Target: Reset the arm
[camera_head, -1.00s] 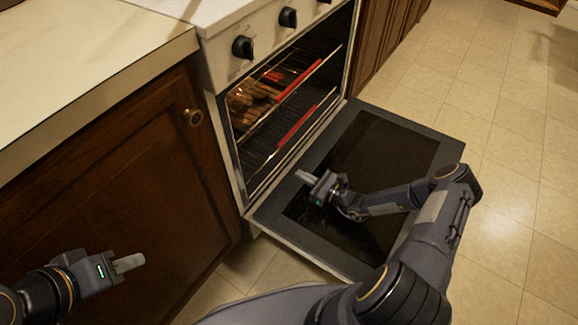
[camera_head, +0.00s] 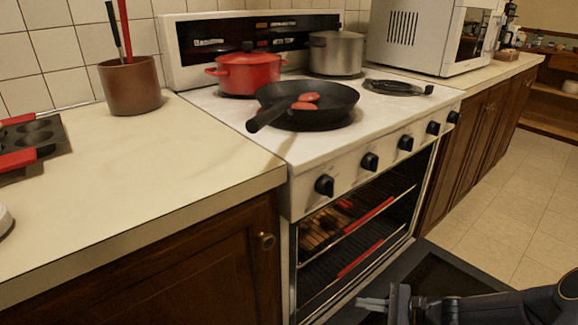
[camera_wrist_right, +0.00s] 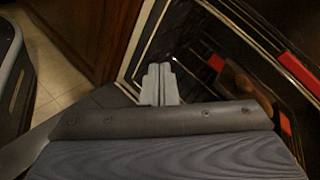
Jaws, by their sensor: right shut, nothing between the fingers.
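My right gripper (camera_head: 374,303) is at the bottom of the head view, in front of the open oven (camera_head: 352,240) and over its lowered door (camera_head: 440,285). In the right wrist view its two fingers (camera_wrist_right: 159,84) are together with nothing between them. The oven racks have red edges, and brown items (camera_head: 318,230) lie on the upper rack. My left gripper is outside both current views.
A black pan (camera_head: 318,118) with red pieces in it, a red pot (camera_head: 250,74) and a steel pot (camera_head: 336,54) stand on the stove. A muffin tin (camera_head: 36,140) and a brown utensil holder (camera_head: 130,87) are on the left counter (camera_head: 150,180). Floor at right (camera_head: 505,215) is clear.

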